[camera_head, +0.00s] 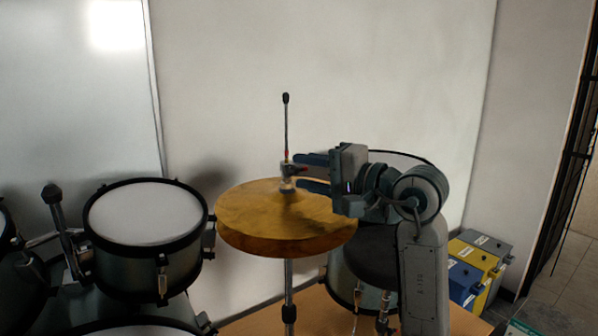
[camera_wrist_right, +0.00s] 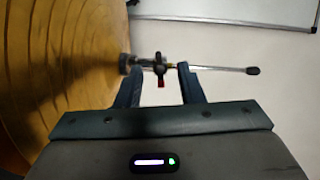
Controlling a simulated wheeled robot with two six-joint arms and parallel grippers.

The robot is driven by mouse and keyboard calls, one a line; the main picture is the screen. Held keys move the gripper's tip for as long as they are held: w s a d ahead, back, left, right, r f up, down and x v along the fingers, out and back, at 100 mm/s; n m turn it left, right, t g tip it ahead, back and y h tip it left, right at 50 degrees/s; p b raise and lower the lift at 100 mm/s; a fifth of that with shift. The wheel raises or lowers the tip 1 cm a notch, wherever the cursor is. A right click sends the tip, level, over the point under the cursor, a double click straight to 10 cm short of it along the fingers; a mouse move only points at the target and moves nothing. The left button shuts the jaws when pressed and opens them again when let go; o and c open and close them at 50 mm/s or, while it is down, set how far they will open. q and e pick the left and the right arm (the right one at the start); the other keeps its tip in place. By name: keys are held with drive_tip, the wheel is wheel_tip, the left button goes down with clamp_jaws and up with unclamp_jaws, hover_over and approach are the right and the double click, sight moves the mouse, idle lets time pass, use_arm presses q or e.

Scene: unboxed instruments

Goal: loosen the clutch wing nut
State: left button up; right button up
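A hi-hat cymbal pair (camera_head: 275,225) sits on a stand with a thin rod rising above it. The clutch (camera_head: 289,168) is on the rod just above the cymbals. In the right wrist view, the clutch's dark cross piece (camera_wrist_right: 159,64), apparently the wing nut, has a small red part below it. My right gripper (camera_head: 299,171) comes in from the right, fingers pointing at the rod, one above the other. It is open, and in the right wrist view (camera_wrist_right: 159,72) its fingertips lie on either side of the wing nut, with visible gaps. My left gripper is not in view.
A tom drum (camera_head: 145,213) and other drums stand at the left. Another drum (camera_head: 345,285) is partly hidden behind my right arm. Blue, yellow and grey boxes (camera_head: 478,262) stand on the floor at the right.

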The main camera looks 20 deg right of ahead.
drive_tip(key=b+v, duration=0.2)
drive_tip(key=v, duration=0.3)
drive_tip(key=shift+f, duration=0.1)
drive_tip(key=shift+s+d+b, duration=0.3)
drive_tip(key=shift+s+d, duration=0.05)
drive_tip(key=shift+s, duration=0.05)
